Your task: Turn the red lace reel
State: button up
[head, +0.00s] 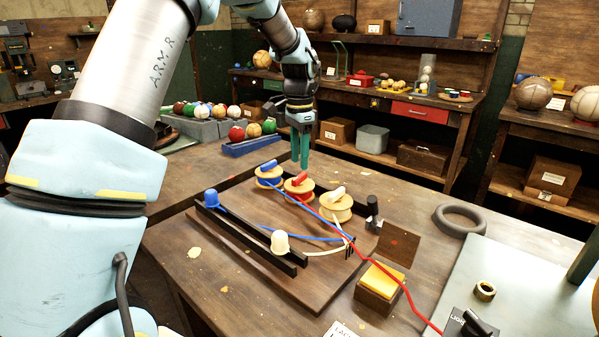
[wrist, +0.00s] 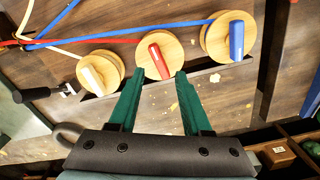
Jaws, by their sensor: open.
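The red lace reel (head: 293,191) is a pale wooden disc with a red crank bar on top. It stands between the blue reel (head: 268,178) and the white reel (head: 336,210) on a wooden board. In the wrist view the red reel (wrist: 166,46) is at top centre, its bar (wrist: 154,62) pointing roughly towards me. My gripper (head: 300,166) points down above the red reel. Its green fingers (wrist: 160,74) are open and empty, tips at either side of the bar's near end in the picture. I cannot tell the height gap.
A red lace (head: 376,262) runs from the board across the table to the front. Blue and white bulb-like caps (head: 279,242) stand on a dark rail. A black-handled tool (head: 373,210), yellow pad (head: 384,279) and grey ring (head: 460,219) lie to the right.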

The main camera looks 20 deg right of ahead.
aim_at(299, 176)
notch_tip(299, 176, up, 6)
jog(key=shift+b, duration=0.4)
notch_tip(299, 176, down, 11)
jog(key=n+b, duration=0.1)
jog(key=n, duration=0.4)
jog(key=shift+r+n+b, duration=0.1)
jog(key=shift+n+b, duration=0.2)
jog(key=shift+b, duration=0.05)
grip_shut()
dwell(0.5)
